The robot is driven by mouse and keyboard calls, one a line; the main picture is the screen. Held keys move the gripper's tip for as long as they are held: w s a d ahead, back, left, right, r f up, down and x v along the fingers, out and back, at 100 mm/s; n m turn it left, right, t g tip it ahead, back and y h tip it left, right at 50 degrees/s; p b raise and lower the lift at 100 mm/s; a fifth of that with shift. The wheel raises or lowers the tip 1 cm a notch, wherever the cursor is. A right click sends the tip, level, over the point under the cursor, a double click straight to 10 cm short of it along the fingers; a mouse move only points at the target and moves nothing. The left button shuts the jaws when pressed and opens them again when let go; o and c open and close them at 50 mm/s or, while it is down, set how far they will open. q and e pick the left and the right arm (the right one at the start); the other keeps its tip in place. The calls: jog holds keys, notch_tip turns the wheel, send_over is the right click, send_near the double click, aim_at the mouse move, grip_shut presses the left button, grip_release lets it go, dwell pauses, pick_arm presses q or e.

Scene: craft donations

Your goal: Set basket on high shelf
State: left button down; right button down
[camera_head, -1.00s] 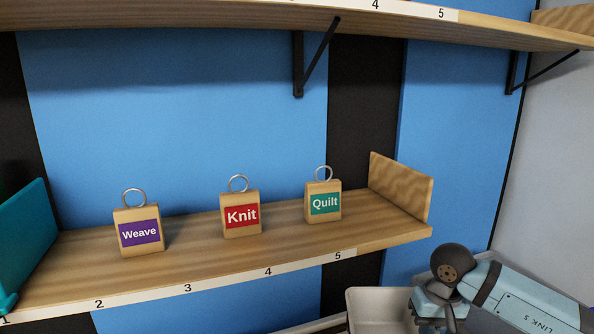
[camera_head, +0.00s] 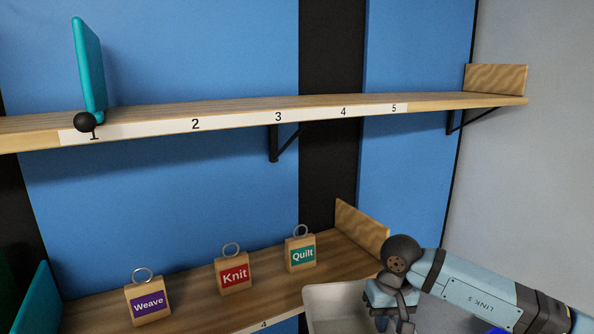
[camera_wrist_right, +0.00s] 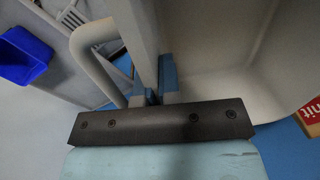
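The pale grey basket (camera_head: 338,303) is at the bottom of the head view, in front of the lower shelf's right end; its lower part is cut off. My right gripper (camera_head: 396,322) is at its right side, partly hidden. In the right wrist view, my right gripper's blue fingers (camera_wrist_right: 158,82) are shut on the basket's wall (camera_wrist_right: 205,85), next to a curved handle (camera_wrist_right: 88,55). The high shelf (camera_head: 260,107) carries labels 1 to 5. My left gripper is not in view.
On the high shelf, a teal divider (camera_head: 88,70) stands near label 1 and a wooden end board (camera_head: 496,79) at the right; between them it is clear. The lower shelf (camera_head: 205,308) holds Weave (camera_head: 148,300), Knit (camera_head: 234,273) and Quilt (camera_head: 300,254) blocks.

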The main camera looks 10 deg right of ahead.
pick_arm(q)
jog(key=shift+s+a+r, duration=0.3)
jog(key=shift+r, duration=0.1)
